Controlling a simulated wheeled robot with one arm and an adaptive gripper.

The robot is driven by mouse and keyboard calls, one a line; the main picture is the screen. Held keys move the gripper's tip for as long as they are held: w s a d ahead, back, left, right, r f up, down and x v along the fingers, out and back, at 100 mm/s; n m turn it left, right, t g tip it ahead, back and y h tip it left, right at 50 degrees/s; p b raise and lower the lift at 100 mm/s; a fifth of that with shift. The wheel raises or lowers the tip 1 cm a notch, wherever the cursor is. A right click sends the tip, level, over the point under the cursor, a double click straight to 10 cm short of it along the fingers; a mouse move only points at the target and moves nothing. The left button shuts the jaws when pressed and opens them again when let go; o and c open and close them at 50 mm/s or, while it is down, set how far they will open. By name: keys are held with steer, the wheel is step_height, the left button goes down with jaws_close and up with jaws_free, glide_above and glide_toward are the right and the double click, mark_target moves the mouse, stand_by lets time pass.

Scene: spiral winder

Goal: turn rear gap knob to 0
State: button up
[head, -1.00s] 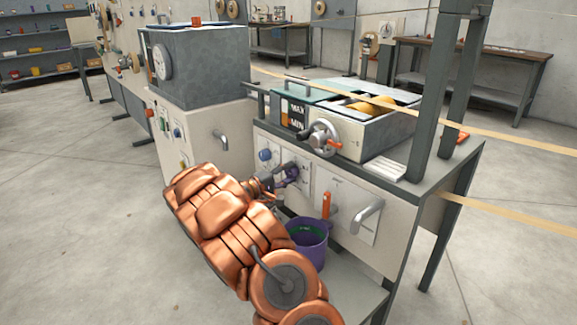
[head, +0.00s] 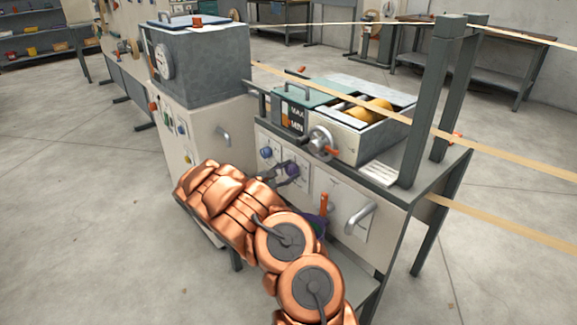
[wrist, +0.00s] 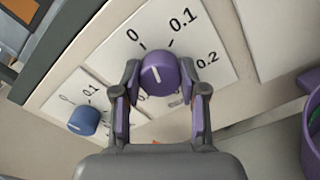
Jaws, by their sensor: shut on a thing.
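A purple knob (wrist: 160,74) with a short white mark sits on a white dial plate (wrist: 108,62) printed 0, 0.1 and 0.2. The mark points up and slightly left, roughly toward the 0 line. My gripper (wrist: 158,88) has one finger on each side of this knob and is shut on it. In the head view the purple knob (head: 292,170) is on the machine's front panel, with my gripper (head: 284,176) at it. A blue knob (wrist: 84,121) with its own dial is at lower left in the wrist view, clear of the fingers. No rear label is readable.
An orange lever (head: 324,203) and a grey handle (head: 359,217) stick out right of the knobs. A handwheel (head: 321,141) is above. A purple bucket (wrist: 313,135) is close by at the right of the wrist view. Tan strips cross the machine's right side.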

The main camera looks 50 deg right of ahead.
steer(key=shift+n+p, duration=1)
steer(key=shift+n, duration=1)
steer(key=o, duration=1.1)
steer(key=shift+o, duration=0.2)
steer(key=shift+a, duration=0.1)
steer(key=w+a, duration=0.1)
steer(key=a, duration=1)
steer(key=shift+w+a, duration=0.2)
steer(key=shift+a, duration=0.15)
